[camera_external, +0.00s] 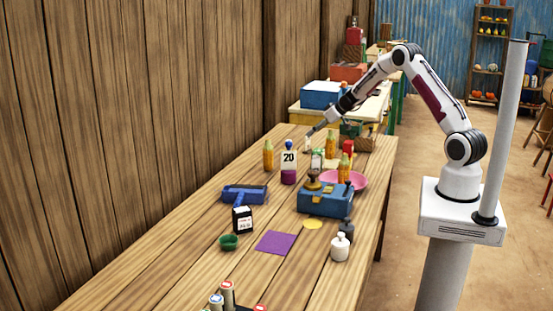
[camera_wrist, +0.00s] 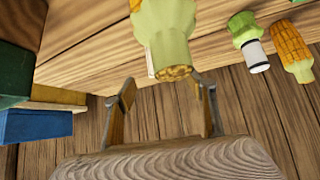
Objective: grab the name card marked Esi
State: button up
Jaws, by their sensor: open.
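I cannot make out a card marked Esi in either view. In the external view a white card reading 20 (camera_external: 289,160) stands above a purple block, and a small black-and-white labelled item (camera_external: 242,219) stands nearer; its writing is too small to read. My gripper (camera_external: 310,132) is over the far part of the table. In the wrist view my gripper (camera_wrist: 166,88) is open, its two fingers apart with nothing between them. A pale green object with a yellow, grainy end (camera_wrist: 166,38) is just beyond the fingers.
A green-and-white item (camera_wrist: 250,42) and an orange corn-like item (camera_wrist: 291,50) lie to the right in the wrist view. In the external view a blue scale-like box (camera_external: 325,201), pink bowl (camera_external: 357,181) and purple mat (camera_external: 275,242) are on the table. The near left tabletop is clear.

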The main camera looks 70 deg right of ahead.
aim_at(307, 144)
jog(key=shift+w+f, duration=0.1)
jog(key=shift+x, duration=2.45)
jog(key=shift+w+a, duration=0.1)
jog(key=shift+a, duration=0.1)
jog(key=shift+c, duration=0.5)
jog(key=c, duration=1.2)
